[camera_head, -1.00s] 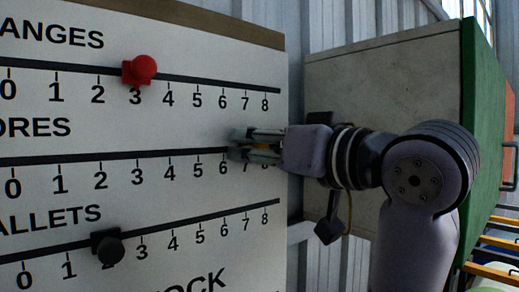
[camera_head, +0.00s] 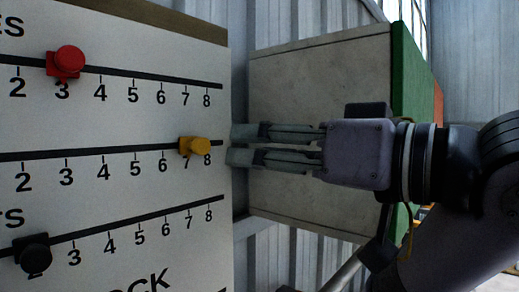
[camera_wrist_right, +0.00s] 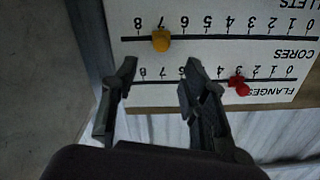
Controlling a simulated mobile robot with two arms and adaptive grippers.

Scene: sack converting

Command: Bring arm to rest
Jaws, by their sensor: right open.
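A white board (camera_head: 120,120) with three numbered slots stands at the left of the head view. A yellow slider knob (camera_head: 194,146) sits at about 7 on the middle slot, labelled CORES in the wrist view. A red knob (camera_head: 67,62) sits at about 3 on the top slot, and a black knob (camera_head: 33,253) at about 2 on the bottom slot. My right gripper (camera_head: 233,144) is open and empty, its fingertips by the board's right edge, apart from the yellow knob. The upside-down wrist view shows the yellow knob (camera_wrist_right: 161,41) beyond the fingers (camera_wrist_right: 158,75). My left gripper is not in view.
A grey box-like panel (camera_head: 310,90) with a green side (camera_head: 408,90) stands behind my right gripper. Corrugated metal wall (camera_head: 300,20) lies behind it. Bright windows show at the upper right.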

